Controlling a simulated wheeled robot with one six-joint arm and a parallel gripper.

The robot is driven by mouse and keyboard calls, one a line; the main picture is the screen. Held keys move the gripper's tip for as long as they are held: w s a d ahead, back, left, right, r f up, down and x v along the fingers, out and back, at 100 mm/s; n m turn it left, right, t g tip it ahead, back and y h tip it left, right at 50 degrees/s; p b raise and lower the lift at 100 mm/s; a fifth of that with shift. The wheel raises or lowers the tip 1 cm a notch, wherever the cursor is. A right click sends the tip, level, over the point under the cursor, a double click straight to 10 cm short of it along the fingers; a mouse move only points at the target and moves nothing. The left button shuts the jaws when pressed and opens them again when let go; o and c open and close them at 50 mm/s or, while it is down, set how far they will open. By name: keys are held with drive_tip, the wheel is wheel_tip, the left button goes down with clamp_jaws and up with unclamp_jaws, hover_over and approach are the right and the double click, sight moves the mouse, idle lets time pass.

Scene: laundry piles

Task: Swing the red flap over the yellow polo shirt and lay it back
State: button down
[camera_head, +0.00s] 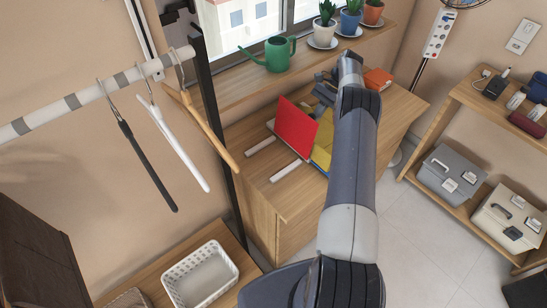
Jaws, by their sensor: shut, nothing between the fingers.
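The red flap (295,127) stands up at a slant on the wooden desk, left of the yellow polo shirt (323,142). The shirt lies flat and shows as a yellow strip between the flap and my arm. My arm hides its right part, and the flap may hide more of it. My gripper (323,92) is shut and empty, above and behind the flap near the back of the desk. Its fingertips are small and dark here, and I cannot tell whether they touch the flap.
The wooden desk (262,182) has white strips (286,171) left of the flap and an orange box (378,78) at the back right. A shelf above holds a green watering can (278,53) and potted plants. A rail with hangers (150,130) stands at left.

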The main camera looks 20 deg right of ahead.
sight(308, 115)
idle(0.4)
drive_tip(key=shift+s+a+r, duration=0.1)
drive_tip(key=shift+a+r, duration=0.2)
drive_tip(key=shift+a, duration=0.1)
drive_tip(key=shift+s+a+p, duration=0.15)
drive_tip(key=shift+p, duration=0.15)
drive_tip(key=shift+t+h, duration=0.3)
drive_tip(key=shift+h, duration=0.4)
drive_tip(key=shift+s+a+r, duration=0.2)
drive_tip(key=shift+s+a, duration=0.05)
drive_tip(key=shift+a, duration=0.35)
drive_tip(key=shift+s+a+r, duration=0.15)
drive_tip(key=shift+s+a, duration=0.1)
drive_tip(key=shift+a, duration=0.35)
drive_tip(key=shift+s+a+r, duration=0.2)
drive_tip(key=shift+s+a, duration=0.05)
drive_tip(key=shift+a, duration=0.35)
drive_tip(key=shift+s+a+h+b, duration=0.15)
drive_tip(key=shift+s+a, duration=0.1)
drive_tip(key=shift+a, duration=0.35)
drive_tip(key=shift+s+a+h+b, duration=0.1)
drive_tip(key=shift+s+a+h, duration=0.15)
drive_tip(key=shift+a, duration=0.35)
drive_tip(key=shift+s+a+h+b, duration=0.1)
drive_tip(key=shift+s+a, duration=0.15)
drive_tip(key=shift+a, duration=0.35)
